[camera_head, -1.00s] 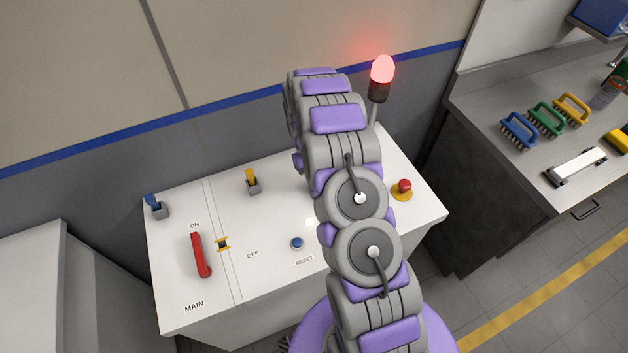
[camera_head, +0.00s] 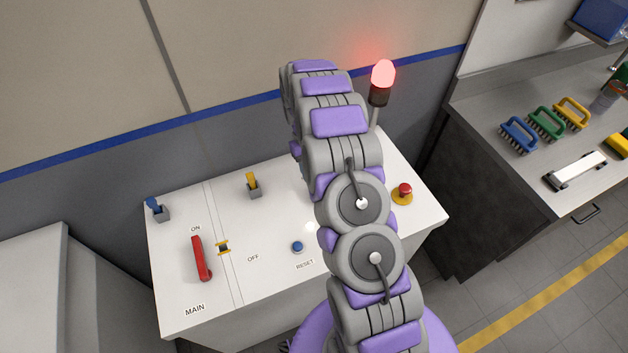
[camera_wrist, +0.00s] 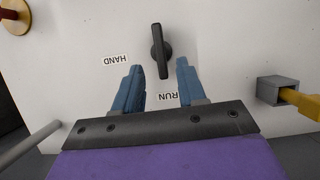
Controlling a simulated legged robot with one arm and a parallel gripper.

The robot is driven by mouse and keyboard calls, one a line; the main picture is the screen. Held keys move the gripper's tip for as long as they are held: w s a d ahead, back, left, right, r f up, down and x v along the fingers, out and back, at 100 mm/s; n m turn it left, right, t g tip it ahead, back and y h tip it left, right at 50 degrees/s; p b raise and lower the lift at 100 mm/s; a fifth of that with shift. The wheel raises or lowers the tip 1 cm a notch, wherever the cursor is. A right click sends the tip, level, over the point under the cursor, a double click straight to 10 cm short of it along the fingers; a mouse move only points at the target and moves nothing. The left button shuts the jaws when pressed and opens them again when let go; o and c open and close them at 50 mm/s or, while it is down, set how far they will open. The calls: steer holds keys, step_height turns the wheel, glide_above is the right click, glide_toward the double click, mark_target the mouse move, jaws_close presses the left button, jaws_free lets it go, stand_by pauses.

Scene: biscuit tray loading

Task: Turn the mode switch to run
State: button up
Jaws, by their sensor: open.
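The mode switch (camera_wrist: 160,50) is a black elongated knob on the white panel, at the top middle of the wrist view. Its handle runs nearly straight up and down in that picture. The upside-down label HAND (camera_wrist: 115,60) is to its lower left, and the label RUN (camera_wrist: 168,96) is below it. My gripper (camera_wrist: 160,65) is open, with its blue fingers on either side of the knob's lower end in the picture. Whether they reach down beside it or hover above, I cannot tell. In the head view my arm hides the switch and the gripper.
The panel (camera_head: 270,280) also carries a red MAIN lever (camera_head: 201,258), a blue RESET button (camera_head: 297,246), a yellow toggle (camera_head: 253,182), a blue toggle (camera_head: 156,208) and a red mushroom button (camera_head: 404,190). A lit red lamp (camera_head: 383,75) stands behind my arm.

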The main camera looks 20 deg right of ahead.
steer(key=v, duration=1.1)
steer(key=shift+w+r+p, duration=0.15)
steer(key=shift+r+p, duration=0.25)
steer(key=shift+p, duration=0.05)
